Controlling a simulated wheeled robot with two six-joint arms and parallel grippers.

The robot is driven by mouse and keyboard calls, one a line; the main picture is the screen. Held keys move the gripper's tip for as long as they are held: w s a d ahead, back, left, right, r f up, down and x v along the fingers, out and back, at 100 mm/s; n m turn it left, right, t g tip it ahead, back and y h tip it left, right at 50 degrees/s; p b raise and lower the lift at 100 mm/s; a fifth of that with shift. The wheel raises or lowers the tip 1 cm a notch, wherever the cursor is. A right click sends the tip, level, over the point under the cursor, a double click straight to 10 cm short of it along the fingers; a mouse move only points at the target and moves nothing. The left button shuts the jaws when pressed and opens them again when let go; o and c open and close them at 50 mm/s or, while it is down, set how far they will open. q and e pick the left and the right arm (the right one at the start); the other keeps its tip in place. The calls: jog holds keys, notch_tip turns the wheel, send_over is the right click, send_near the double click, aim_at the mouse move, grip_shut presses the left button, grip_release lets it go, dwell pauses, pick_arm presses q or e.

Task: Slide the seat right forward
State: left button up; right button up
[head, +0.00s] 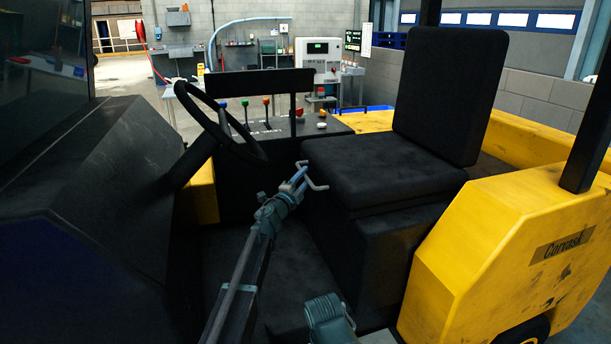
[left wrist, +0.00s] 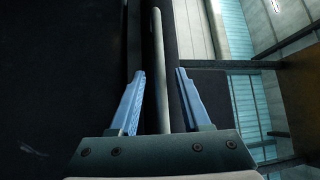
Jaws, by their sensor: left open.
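The black seat (head: 385,168) of the yellow vehicle has a padded cushion and an upright backrest (head: 450,92). A thin grey bent bar (head: 318,186) sticks out at the front left edge of the cushion. My left gripper (head: 300,178) is at that bar, beside the cushion's front corner. In the left wrist view the blue fingers (left wrist: 160,72) are apart, with the grey bar (left wrist: 157,40) running lengthwise between them. A gap shows on both sides of the bar. My right gripper's fingers are not in view.
The steering wheel (head: 218,122) is left of my left gripper. A lever console (head: 275,128) stands behind it. The yellow body panel (head: 500,245) flanks the seat on the right. The dark floor (head: 290,255) in front of the seat is clear.

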pick_arm(q)
jog(key=shift+w+d+r, duration=0.1)
jog(key=shift+w+d, duration=0.25)
jog(key=shift+w, duration=0.3)
jog(key=shift+c, duration=0.3)
grip_shut()
dwell(0.6)
